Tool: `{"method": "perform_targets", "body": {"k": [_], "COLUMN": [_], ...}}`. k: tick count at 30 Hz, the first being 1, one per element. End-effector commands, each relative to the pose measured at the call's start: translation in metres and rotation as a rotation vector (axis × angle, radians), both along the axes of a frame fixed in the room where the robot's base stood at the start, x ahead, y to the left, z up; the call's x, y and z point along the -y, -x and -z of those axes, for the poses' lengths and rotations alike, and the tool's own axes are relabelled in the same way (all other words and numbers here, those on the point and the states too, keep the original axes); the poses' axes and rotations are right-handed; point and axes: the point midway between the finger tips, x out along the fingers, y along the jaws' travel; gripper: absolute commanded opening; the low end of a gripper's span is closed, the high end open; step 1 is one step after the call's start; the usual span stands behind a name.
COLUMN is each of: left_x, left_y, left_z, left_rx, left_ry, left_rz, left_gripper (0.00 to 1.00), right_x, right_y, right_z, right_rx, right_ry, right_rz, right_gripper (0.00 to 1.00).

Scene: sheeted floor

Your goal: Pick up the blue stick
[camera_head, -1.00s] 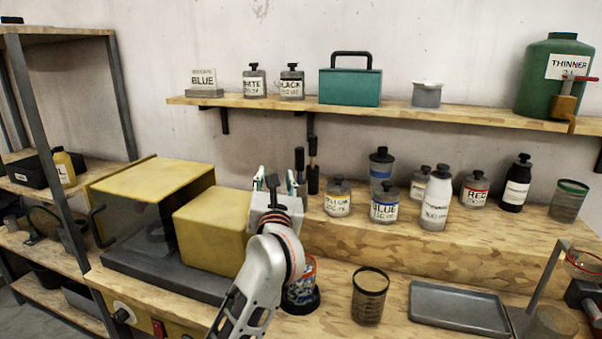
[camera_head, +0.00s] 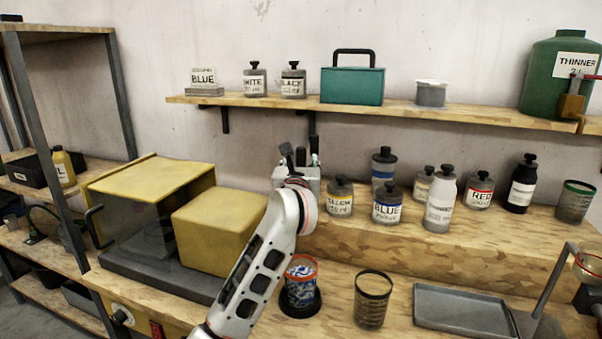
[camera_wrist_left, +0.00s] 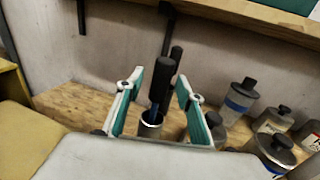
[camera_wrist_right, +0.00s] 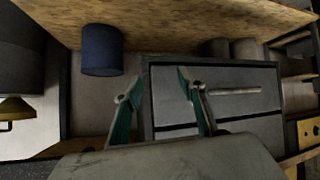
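My left gripper (camera_wrist_left: 158,82) is open, with one teal-and-white finger on each side of the stick; I see no contact. In the head view my left gripper (camera_head: 297,176) is at the back of the bench, with black handles showing above it. My right gripper (camera_wrist_right: 160,76) is open and empty in the right wrist view.
Labelled bottles such as the BLUE one (camera_head: 387,207) stand right of my left gripper on the raised step. A yellow box (camera_head: 218,230) is on its left. The wall shelf (camera_head: 440,112) runs above. A grey drawer unit (camera_wrist_right: 235,85) faces my right gripper.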

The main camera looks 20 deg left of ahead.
Motion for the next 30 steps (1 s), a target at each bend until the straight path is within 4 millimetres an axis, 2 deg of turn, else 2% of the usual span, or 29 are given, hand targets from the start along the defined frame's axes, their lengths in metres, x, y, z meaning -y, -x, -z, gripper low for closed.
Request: {"method": "perform_targets", "body": {"k": [6,7,9,11,23,30], "left_x": [0.000,0.000,0.000,0.000,0.000,0.000], "left_y": [-0.001,-0.001,-0.001,-0.001,-0.001,-0.001], "left_z": [0.000,0.000,0.000,0.000,-0.002,-0.026], "left_rx": [0.000,0.000,0.000,0.000,0.001,0.004], "left_ry": [0.000,0.000,0.000,0.000,-0.001,0.000], "left_rz": [0.000,0.000,0.000,0.000,0.000,0.000], "left_gripper": [0.37,0.32,0.14,0.00,0.00,0.00], "right_x": [0.000,0.000,0.000,0.000,0.000,0.000], "right_y": [-0.001,-0.001,-0.001,-0.002,-0.003,-0.003], "right_z": [-0.001,-0.001,-0.001,-0.002,-0.004,-0.007], "right_rx": [0.002,0.002,0.003,0.004,0.008,0.009], "right_ry": [0.000,0.000,0.000,0.000,-0.001,-0.001], "right_rz": [0.001,0.001,0.000,0.001,0.001,0.001], "right_gripper": [0.40,0.40,0.40,0.40,0.40,0.40]}}
